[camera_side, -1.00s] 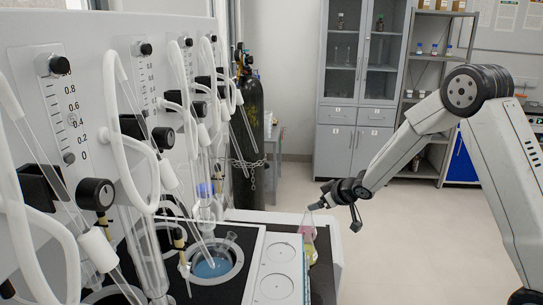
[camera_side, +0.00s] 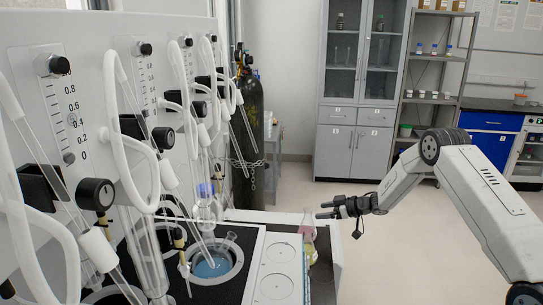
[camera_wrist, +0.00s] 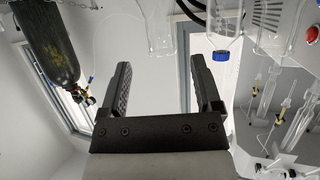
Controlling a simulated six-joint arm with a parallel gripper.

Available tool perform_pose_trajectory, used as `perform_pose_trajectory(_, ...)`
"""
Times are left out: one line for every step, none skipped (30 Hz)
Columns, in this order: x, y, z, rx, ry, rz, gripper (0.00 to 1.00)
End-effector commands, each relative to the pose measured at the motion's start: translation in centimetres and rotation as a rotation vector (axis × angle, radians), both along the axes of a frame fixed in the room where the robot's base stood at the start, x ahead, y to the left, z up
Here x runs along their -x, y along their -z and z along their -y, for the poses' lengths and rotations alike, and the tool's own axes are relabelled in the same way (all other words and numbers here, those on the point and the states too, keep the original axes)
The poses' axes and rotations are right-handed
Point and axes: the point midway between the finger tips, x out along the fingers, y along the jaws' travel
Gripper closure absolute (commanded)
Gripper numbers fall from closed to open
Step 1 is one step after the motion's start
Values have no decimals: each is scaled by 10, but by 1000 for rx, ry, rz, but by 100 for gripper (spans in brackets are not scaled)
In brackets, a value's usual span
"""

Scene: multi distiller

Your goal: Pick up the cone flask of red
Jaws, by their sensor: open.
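My gripper (camera_side: 322,211) is open and level, with its fingers pointing left. In the side view it is at the top of a cone flask with pink-red liquid (camera_side: 307,230), slightly to its right; I cannot tell whether they touch. A second flask with yellow-green liquid (camera_side: 311,254) stands just in front of the red one, overlapping it in the picture. In the wrist view the two fingers of my gripper (camera_wrist: 161,85) are spread wide with nothing gripped between them. No red liquid shows in the wrist view.
The white and black distiller bench with glass tubes fills the left, with a blue water bath (camera_side: 212,265) near the flasks. A black gas cylinder (camera_side: 249,130) stands behind. In the wrist view a blue-capped bottle (camera_wrist: 220,56) is at upper right. Open floor lies to the right.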

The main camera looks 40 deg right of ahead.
Motion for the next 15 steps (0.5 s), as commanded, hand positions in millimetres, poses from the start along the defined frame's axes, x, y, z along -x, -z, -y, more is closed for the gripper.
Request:
perform_pose_trajectory(-1,0,0,0,0,0,18)
perform_pose_trajectory(-1,0,-1,0,0,0,18)
perform_pose_trajectory(-3,1,-2,1,0,0,18)
perform_pose_trajectory(-4,2,-2,1,0,0,18)
perform_pose_trajectory(-6,2,-3,1,0,0,18)
perform_pose_trajectory(-8,3,-5,2,-1,1,18)
perform_pose_trajectory(-10,4,-6,2,-1,1,18)
perform_pose_trajectory(-12,5,-7,1,0,0,18)
perform_pose_trajectory(-15,7,-8,1,0,0,18)
perform_pose_trajectory(-17,7,-9,1,1,1,18)
perform_pose_trajectory(-18,8,-10,1,1,1,18)
perform_pose_trajectory(-20,9,-11,1,1,1,18)
perform_pose_trajectory(-21,9,-11,1,2,0,18)
perform_pose_trajectory(-21,9,-12,1,2,0,18)
perform_pose_trajectory(-22,10,-12,1,2,0,18)
